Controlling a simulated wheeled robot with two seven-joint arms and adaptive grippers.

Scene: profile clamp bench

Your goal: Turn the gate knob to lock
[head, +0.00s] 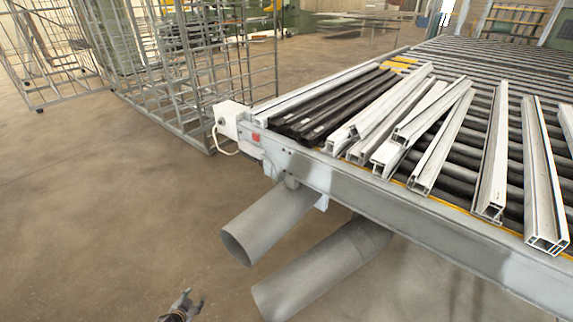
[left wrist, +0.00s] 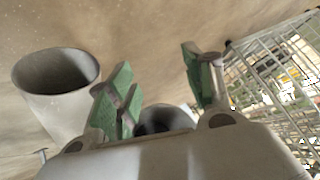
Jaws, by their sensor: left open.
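I cannot make out a gate knob for certain in either view. A white box (head: 229,119) with a pale cable sits at the near left corner of the roller bench (head: 345,190). A small red part (head: 256,138) shows beside it on the frame. My left gripper (head: 188,299) is low at the bottom edge of the head view, over the floor and well apart from the box. In the left wrist view its green-padded fingers (left wrist: 162,82) stand apart with nothing between them. My right gripper is in neither view.
Two grey pipes (head: 270,222) (head: 325,270) stick out below the bench; a pipe also shows in the left wrist view (left wrist: 55,95). White profiles (head: 380,110) and dark profiles (head: 325,105) lie on the rollers. A wire cage (head: 200,80) stands behind. The floor at left is clear.

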